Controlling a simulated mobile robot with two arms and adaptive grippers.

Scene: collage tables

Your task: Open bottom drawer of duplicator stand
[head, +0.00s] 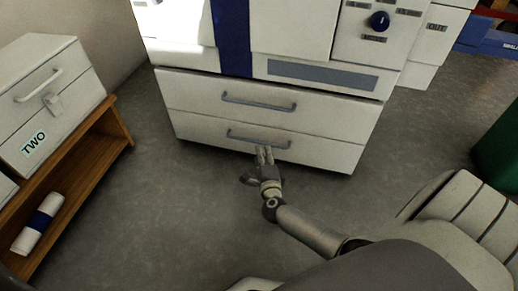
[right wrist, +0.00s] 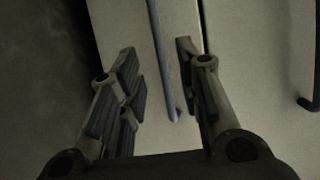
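The duplicator stand (head: 193,101) is a white cabinet with two stacked drawers. The upper drawer (head: 330,115) and the bottom drawer (head: 320,151) both look shut. The bottom drawer has a grey bar handle (head: 240,138), which also shows in the right wrist view (right wrist: 159,40). My right gripper (head: 264,152) is just in front of this handle, near its middle in the head view. In the right wrist view its fingers (right wrist: 160,85) are apart, with the end of the handle between them. I see no clear contact. My left gripper is not in view.
A wooden shelf (head: 105,128) with a white box labelled TWO (head: 60,125) and a white roll with a blue band (head: 38,222) stands at the left. A green object (head: 500,145) is at the right edge. The grey floor before the stand is clear.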

